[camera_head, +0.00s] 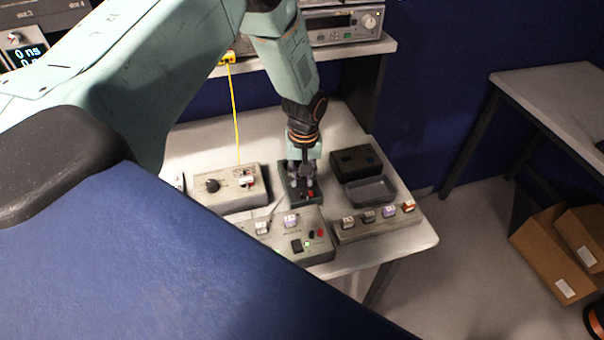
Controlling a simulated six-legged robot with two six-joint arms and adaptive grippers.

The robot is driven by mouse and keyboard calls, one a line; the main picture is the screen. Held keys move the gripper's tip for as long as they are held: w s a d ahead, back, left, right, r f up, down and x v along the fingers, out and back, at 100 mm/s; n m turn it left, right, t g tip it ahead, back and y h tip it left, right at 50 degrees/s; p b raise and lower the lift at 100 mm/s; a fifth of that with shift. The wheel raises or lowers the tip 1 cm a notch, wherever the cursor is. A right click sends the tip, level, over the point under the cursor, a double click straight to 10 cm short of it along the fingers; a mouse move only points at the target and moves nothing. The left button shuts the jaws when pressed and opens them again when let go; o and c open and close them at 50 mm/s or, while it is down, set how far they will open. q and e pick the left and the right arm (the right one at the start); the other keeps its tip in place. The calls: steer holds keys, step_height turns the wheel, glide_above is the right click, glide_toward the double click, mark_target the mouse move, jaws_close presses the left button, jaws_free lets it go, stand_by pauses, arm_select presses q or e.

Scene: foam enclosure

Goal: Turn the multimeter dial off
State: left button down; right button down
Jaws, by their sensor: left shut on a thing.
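The multimeter (288,168) is a dark grey-green handheld case lying on the white bench, with red and black jacks at its near end. My left gripper (301,183) reaches down over it from above, its fingers at the middle of the case. The fingers are shut on the dial, which they hide, so its pointer setting cannot be read. The display is mostly covered by the gripper and wrist. My right gripper is not in view.
On the bench (347,125), a grey box with a black knob (233,188) stands left, a switch box (292,228) in front, a component strip (376,222) front right, and a black box (356,162) and grey tray (370,190) right. Instruments (340,25) sit on a shelf behind.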

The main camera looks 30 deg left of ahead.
mark_target(303, 179)
arm_select(q)
steer(key=shift+w+r, duration=0.1)
steer(key=shift+w, duration=0.05)
steer(key=c, duration=1.1)
jaws_free()
steer(key=shift+o, duration=0.2)
step_height(303, 179, up, 12)
steer(key=shift+d, duration=0.15)
